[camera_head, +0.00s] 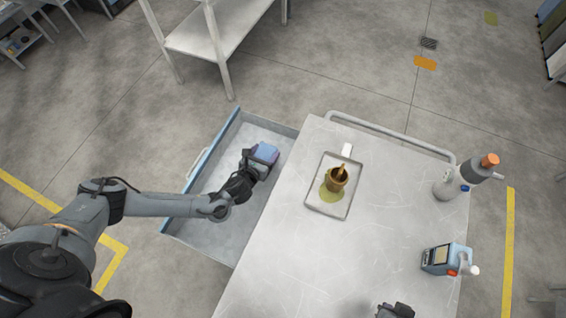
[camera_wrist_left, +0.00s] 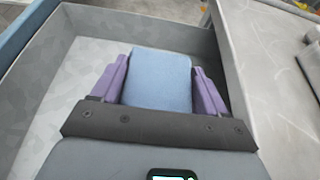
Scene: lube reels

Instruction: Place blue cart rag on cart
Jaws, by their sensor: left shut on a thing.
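The blue rag (camera_head: 266,151) is a folded block inside the open drawer of the cart (camera_head: 290,262), near the drawer's far end. My left gripper (camera_head: 262,157) reaches into the drawer and is shut on the rag. In the left wrist view the rag (camera_wrist_left: 160,80) sits between the two purple fingers (camera_wrist_left: 160,88), one on each side. Whether the rag touches the drawer floor cannot be told. A dark part at the bottom edge (camera_head: 395,311) may be my right gripper; its fingers are not clear.
The drawer (camera_head: 205,238) has raised walls beside the cart top. The cart's near left top is clear.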

